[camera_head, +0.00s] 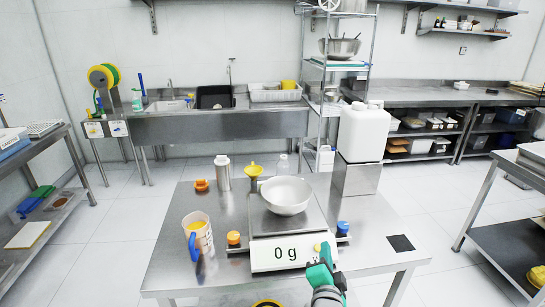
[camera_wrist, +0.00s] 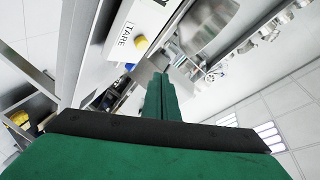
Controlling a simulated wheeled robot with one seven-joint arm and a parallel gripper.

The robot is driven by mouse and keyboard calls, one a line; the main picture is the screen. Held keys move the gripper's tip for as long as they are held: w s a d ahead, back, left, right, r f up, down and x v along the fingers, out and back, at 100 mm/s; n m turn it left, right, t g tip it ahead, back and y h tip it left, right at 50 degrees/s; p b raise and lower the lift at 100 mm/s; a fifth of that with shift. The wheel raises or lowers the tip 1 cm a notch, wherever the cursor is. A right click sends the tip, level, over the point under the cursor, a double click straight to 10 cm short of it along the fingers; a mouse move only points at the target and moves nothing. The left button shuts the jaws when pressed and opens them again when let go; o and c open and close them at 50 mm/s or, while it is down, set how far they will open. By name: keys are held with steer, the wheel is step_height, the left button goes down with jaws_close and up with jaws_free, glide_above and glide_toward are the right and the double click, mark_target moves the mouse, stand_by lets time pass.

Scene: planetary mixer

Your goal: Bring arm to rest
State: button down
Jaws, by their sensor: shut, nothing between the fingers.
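My gripper (camera_head: 326,252) is at the front edge of the steel table (camera_head: 200,277), just right of the scale's display, which reads 0 g. It is shut and empty; the green fingers meet in the wrist view (camera_wrist: 161,92). The scale display (camera_head: 282,252) carries a yellow button (camera_head: 318,247) close to the fingertips. The TARE label (camera_wrist: 125,34) and yellow button show in the wrist view. I cannot tell whether the fingers touch the button.
A white canister (camera_head: 362,133) stands on a steel block (camera_head: 354,178) at the back right. Floor is clear right of the table.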

steer(key=s+a+f+n+y, duration=0.1)
steer(key=s+a+f+n, duration=0.2)
steer(key=s+a+f, duration=0.35)
steer(key=s+a+f+n, duration=0.4)
steer(key=s+f, duration=0.6)
steer(key=s+a+n+y, duration=0.1)
steer(key=s+a+n, duration=0.3)
steer(key=s, duration=0.9)
steer(key=s+a+n+y, duration=0.2)
steer(key=s+a, duration=0.3)
steer(key=s, duration=0.8)
steer(key=shift+n, duration=0.9)
